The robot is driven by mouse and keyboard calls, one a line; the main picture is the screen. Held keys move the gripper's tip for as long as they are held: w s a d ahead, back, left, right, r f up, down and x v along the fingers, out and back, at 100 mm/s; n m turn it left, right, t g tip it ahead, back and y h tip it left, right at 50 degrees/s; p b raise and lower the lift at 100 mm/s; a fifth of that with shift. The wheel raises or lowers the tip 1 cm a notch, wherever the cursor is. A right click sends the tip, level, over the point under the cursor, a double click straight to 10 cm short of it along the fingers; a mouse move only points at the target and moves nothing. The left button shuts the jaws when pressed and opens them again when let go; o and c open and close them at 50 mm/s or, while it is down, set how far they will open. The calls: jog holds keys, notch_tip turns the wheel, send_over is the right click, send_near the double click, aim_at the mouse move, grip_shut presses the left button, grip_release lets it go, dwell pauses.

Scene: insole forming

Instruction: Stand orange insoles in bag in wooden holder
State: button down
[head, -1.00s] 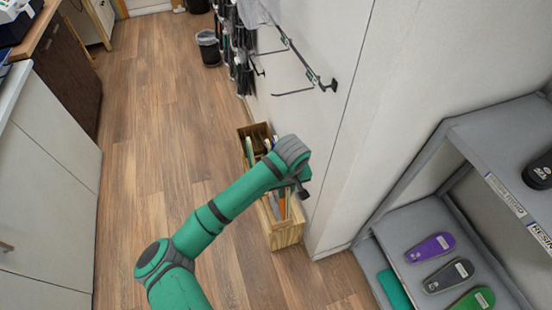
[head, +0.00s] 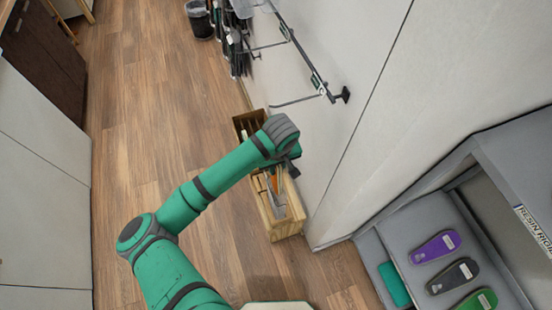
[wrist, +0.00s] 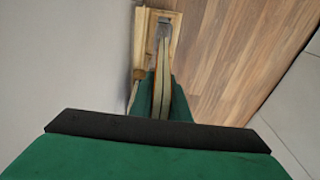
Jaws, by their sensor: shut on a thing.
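The wooden holder (head: 284,229) stands on the floor against the white wall in the head view, partly hidden by my arm. Orange insoles in a clear bag (head: 277,184) show upright at the holder's front part, just below my wrist. In the wrist view the insoles' bag (wrist: 164,62) shows edge-on as a thin tan strip with a greyish end. My gripper (wrist: 163,98) is shut on it, with green fingers on either side. The wooden holder (wrist: 140,45) lies around and beyond the bag there. The bag's lower end is hidden, so I cannot tell whether it rests on the bottom.
A grey shelf unit at right holds purple (head: 435,247), black (head: 452,276) and green (head: 478,302) insoles. Wall hooks (head: 320,84) stick out above the holder. A bin (head: 199,20) stands at the back. The wooden floor (head: 135,125) left of the holder is clear.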

jog(key=shift+w+f, duration=0.15)
jog(key=shift+f, duration=4.7)
jog(key=shift+s+f, duration=0.2)
jog(key=shift+f, duration=0.35)
jog(key=shift+s+f, duration=0.15)
jog(key=shift+f, duration=0.35)
jog(key=shift+w+a+f, duration=0.1)
jog(key=shift+w+f, duration=0.05)
jog(key=shift+f, duration=0.9)
jog(key=shift+w+f, duration=0.1)
jog(key=shift+f, duration=0.95)
